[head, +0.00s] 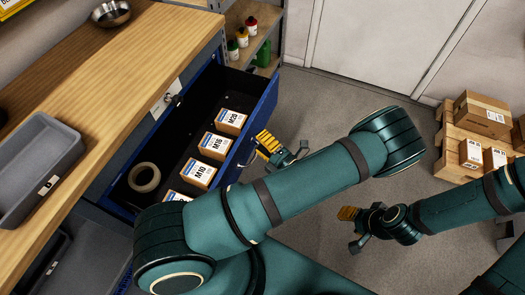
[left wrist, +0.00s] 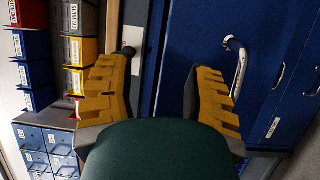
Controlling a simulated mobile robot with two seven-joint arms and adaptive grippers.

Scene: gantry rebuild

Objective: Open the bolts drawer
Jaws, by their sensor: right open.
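A blue-fronted drawer (head: 258,119) under the wooden workbench stands pulled out in the head view. It holds several boxes marked with sizes such as M20 and M16. My left gripper (head: 280,150) is just outside its front, partly behind my own arm. In the left wrist view my left gripper (left wrist: 160,92) has its yellow fingers wide apart with nothing held. A curved metal handle (left wrist: 239,62) on a blue front shows beyond the right finger, apart from the grip. My right gripper (head: 362,228) is open and empty over the floor.
A tape roll (head: 144,177) lies in the drawer. A grey tray (head: 38,165) and a metal bowl (head: 111,13) sit on the workbench (head: 110,95). Cartons (head: 480,115) stand on a pallet at the right. Shelves with blue bins (left wrist: 35,75) show in the left wrist view. The floor between is clear.

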